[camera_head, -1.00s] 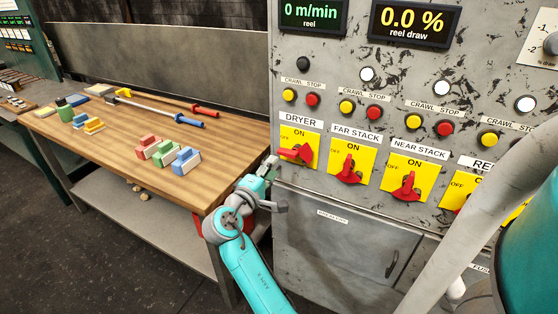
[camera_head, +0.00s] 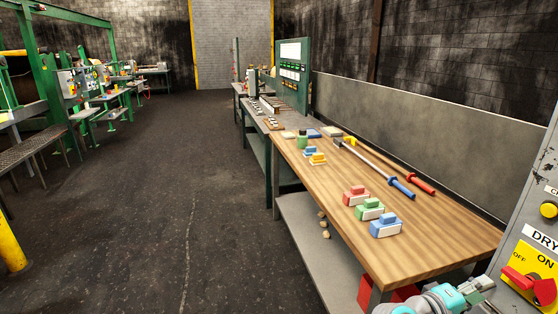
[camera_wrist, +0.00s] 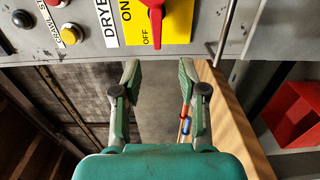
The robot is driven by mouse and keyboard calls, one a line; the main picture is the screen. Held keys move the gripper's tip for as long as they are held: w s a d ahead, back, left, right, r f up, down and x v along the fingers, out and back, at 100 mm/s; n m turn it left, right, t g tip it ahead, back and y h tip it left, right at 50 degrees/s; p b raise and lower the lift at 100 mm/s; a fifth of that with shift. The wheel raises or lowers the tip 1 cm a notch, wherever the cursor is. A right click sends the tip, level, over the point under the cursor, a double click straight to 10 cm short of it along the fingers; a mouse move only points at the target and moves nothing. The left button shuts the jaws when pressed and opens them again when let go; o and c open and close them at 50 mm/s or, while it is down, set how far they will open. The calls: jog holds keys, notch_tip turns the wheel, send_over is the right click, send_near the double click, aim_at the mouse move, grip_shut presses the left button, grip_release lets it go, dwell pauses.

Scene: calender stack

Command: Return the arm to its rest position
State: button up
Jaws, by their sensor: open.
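My gripper (camera_wrist: 158,78) is open in the wrist view, its two green fingers apart with nothing between them. It points at the lower part of the grey control panel (camera_wrist: 215,45), near the yellow DRYER switch plate with its red handle (camera_wrist: 155,14). In the head view part of my arm and gripper (camera_head: 472,290) show at the bottom right, close to the near corner of the wooden workbench (camera_head: 330,225). Most of the arm is out of that view.
On the bench stand red, green and blue blocks (camera_head: 385,226), several other small items, and two long rods with blue (camera_head: 401,188) and red handles. A red bin (camera_wrist: 295,115) shows in the wrist view. The dark floor (camera_head: 160,200) left of the bench is clear.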

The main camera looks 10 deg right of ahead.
jog(key=s+a+f+n+t+y, duration=0.3)
jog(key=s+a+f+t+y, duration=0.25)
jog(key=a+f, duration=0.5)
jog(key=s+a+f+n+t+y, duration=0.2)
jog(key=s+a+f+t+y, duration=0.35)
jog(key=a+f, duration=0.55)
jog(key=s+a+m+t+y, duration=0.1)
jog(key=s+a+y, duration=0.4)
jog(key=s+a, duration=0.4)
jog(key=s+a+r+m+y, duration=0.1)
jog(key=s+r+m, duration=0.1)
jog(key=s, duration=0.4)
jog(key=s+a+r+m+t+y, duration=0.1)
jog(key=s+r+m, duration=0.2)
jog(key=s+r, duration=0.2)
jog(key=shift+s+r, duration=0.25)
jog(key=shift+s, duration=0.45)
jog(key=shift+d, duration=0.1)
